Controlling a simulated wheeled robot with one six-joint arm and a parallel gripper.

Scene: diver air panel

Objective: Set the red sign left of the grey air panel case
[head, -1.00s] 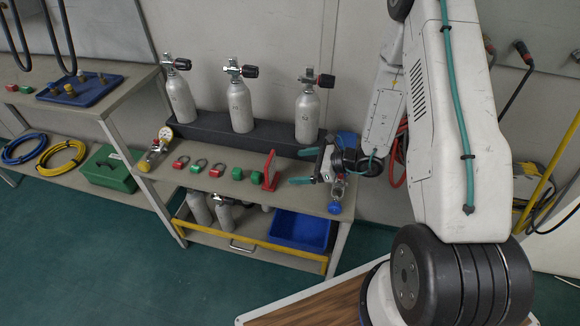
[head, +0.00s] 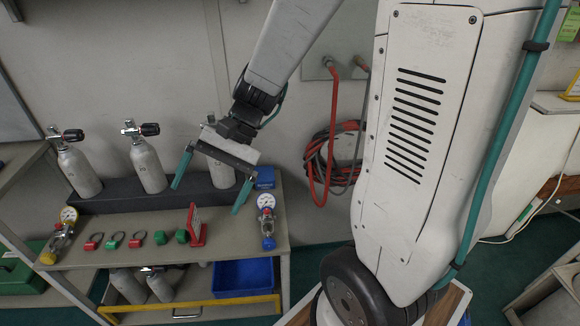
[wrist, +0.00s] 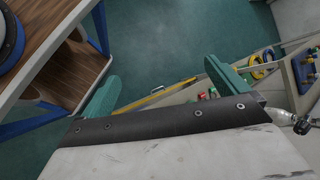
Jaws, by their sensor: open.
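The red sign (head: 196,225) stands upright on the bench top, just right of the green shackles. My gripper (head: 207,200) is open, its two teal fingers apart with nothing between them. It hangs above the bench, in front of the rightmost cylinder and, in the head picture, just above the sign, not touching it. The wrist view shows the open fingers (wrist: 162,72) too, with the bench beyond at right; the sign cannot be made out there. I cannot pick out a grey air panel case in any view.
The bench (head: 228,240) also bears a gauge with a yellow knob (head: 62,237), a gauge with a blue knob (head: 266,215), several shackles (head: 115,240) and cylinders in a dark rack (head: 112,195). A blue bin (head: 243,278) sits below. Red hose (head: 333,130) hangs on the wall.

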